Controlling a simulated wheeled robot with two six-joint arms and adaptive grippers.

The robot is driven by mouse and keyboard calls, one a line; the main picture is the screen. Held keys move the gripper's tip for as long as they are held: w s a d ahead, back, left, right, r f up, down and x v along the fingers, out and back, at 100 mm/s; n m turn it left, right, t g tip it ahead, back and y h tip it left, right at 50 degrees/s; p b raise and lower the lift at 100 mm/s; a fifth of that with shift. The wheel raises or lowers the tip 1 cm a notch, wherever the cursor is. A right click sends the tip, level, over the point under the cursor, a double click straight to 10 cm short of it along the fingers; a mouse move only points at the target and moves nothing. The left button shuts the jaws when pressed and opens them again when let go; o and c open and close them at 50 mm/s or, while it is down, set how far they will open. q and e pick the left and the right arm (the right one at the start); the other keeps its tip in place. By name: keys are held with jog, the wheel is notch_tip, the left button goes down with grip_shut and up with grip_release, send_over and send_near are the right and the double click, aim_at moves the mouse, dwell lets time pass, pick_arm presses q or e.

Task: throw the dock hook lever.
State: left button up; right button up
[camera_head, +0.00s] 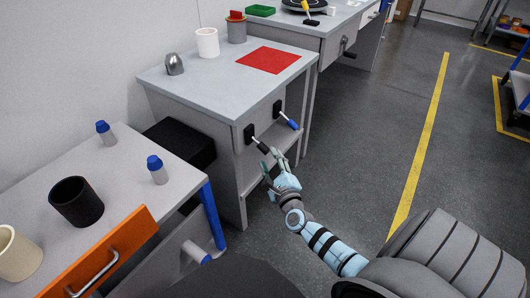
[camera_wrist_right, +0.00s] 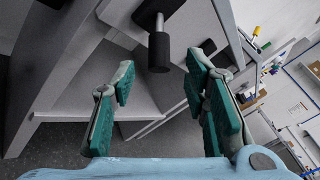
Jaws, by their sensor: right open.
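Two levers are mounted on the front of the grey cabinet (camera_head: 210,155). One lever has a black grip (camera_head: 261,146), the other a blue grip (camera_head: 290,122); both tilt outward and down. I cannot tell by any label which is the dock hook lever. My right gripper (camera_head: 273,164) is open and empty, just below and in front of the black-gripped lever. In the right wrist view, that black grip (camera_wrist_right: 158,51) appears between the spread green-padded fingers (camera_wrist_right: 160,80), with no visible contact. My left gripper is not in view.
A silver dome (camera_head: 174,64), a white cup (camera_head: 207,43) and a red mat (camera_head: 268,60) are on the cabinet top. A nearer table holds a black cup (camera_head: 76,202) and two blue-capped bottles. An orange drawer front (camera_head: 100,258) juts out. Open floor lies right.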

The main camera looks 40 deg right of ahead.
aim_at(265, 149)
jog(key=b+x, duration=0.1)
jog(key=x, duration=0.4)
jog(key=shift+w+d+f+b, duration=0.1)
jog(key=shift+f+b, duration=0.1)
jog(key=shift+b, duration=0.15)
jog(key=shift+w+d+r, duration=0.15)
jog(key=shift+w, duration=0.25)
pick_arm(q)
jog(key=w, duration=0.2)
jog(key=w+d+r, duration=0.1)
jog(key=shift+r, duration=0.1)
pick_arm(e)
jog(key=shift+c, duration=0.5)
grip_shut()
